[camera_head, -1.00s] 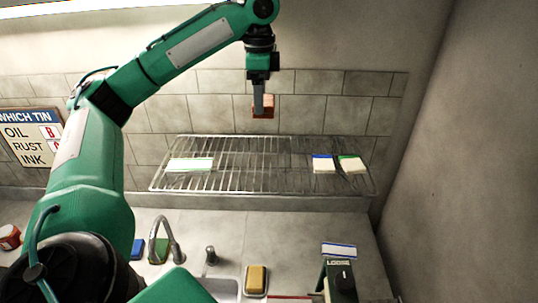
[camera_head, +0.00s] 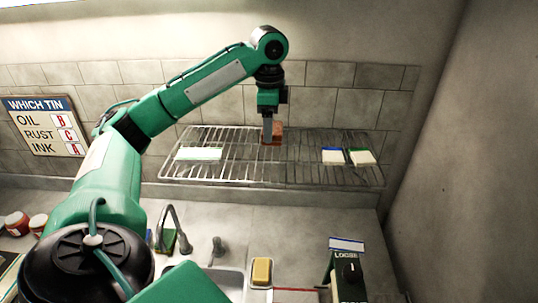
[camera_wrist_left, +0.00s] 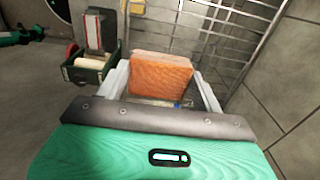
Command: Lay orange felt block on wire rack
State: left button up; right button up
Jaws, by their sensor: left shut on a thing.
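The orange felt block (camera_head: 278,133) is held by my left gripper (camera_head: 268,138), which is shut on it. It also shows between the fingers in the left wrist view (camera_wrist_left: 160,76), with its broad orange face toward the camera. The wire rack (camera_head: 238,172) is a shelf of thin metal rods along the tiled wall, above the counter. The block is at the rack's back middle part, in front of the tiles. I cannot tell whether it touches the rods. The rack's bars also show in the wrist view (camera_wrist_left: 232,38). My right gripper is not in view.
On the rack lie a white pad (camera_head: 198,154) at left and two pale blocks, one blue-edged (camera_head: 333,157) and one green-edged (camera_head: 362,157), at right. The rack's middle is bare. Below are a tap (camera_head: 172,225), a yellow sponge (camera_head: 262,270) and a dark box (camera_head: 348,272).

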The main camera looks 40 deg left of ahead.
pick_arm(q)
notch_tip(320, 180, down, 5)
jog(key=shift+r+p, duration=0.1)
jog(key=shift+p, duration=0.5)
notch_tip(320, 180, down, 4)
jog(key=shift+r+p, duration=0.15)
jog(key=shift+p, duration=0.5)
jog(key=shift+f, duration=0.35)
jog(key=shift+f, duration=0.15)
jog(key=o, duration=0.9)
